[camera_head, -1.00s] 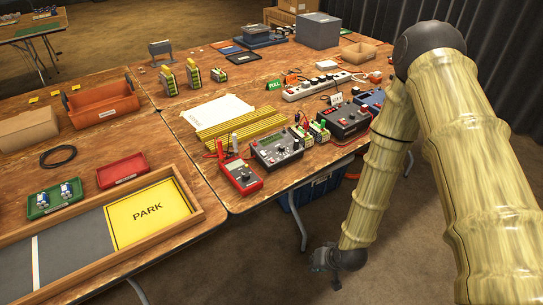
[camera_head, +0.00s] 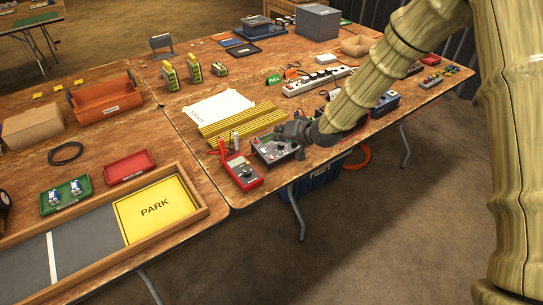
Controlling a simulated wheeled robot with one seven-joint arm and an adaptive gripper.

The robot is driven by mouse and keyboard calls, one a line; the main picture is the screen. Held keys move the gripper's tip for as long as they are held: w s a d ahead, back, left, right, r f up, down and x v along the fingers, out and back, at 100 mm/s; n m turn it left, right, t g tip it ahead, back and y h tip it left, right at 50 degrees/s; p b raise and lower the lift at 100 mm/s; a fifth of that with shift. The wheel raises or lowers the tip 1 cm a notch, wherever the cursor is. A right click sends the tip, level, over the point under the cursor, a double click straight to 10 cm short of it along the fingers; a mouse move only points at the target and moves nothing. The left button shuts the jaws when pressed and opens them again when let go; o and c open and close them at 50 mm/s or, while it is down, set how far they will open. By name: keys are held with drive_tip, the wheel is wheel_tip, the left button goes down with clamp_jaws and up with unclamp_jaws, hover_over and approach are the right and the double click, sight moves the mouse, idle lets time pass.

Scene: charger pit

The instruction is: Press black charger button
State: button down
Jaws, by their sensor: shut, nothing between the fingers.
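A black charger-like box (camera_head: 270,153) with a small display and a knob sits near the table's front edge, just right of a red meter (camera_head: 242,172). My gripper (camera_head: 290,135) is over the right side of this box and hides part of it. It looks shut and empty. I cannot tell whether it touches the box, and no button can be made out. A second black device with red parts, seen earlier farther right, is now mostly hidden behind my arm.
Yellow ribbed strips (camera_head: 238,122) and a white sheet (camera_head: 219,108) lie behind the box. A white power strip (camera_head: 318,82) lies farther back. A wooden-framed tray with a yellow PARK pad (camera_head: 155,211) is at the front left. Open floor lies in front.

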drive_tip(key=shift+w+r, duration=0.15)
drive_tip(key=shift+r, duration=0.05)
drive_tip(key=shift+f, duration=0.15)
drive_tip(key=b, duration=0.5)
hover_over(272, 158)
drive_tip(key=d, duration=0.2)
drive_tip(key=f, duration=0.7)
drive_tip(key=shift+a, duration=0.25)
drive_tip(key=shift+f+b, duration=0.3)
drive_tip(key=shift+f, duration=0.4)
drive_tip(key=shift+f, duration=0.15)
drive_tip(key=shift+w+a+f, duration=0.1)
drive_tip(key=shift+f, duration=0.15)
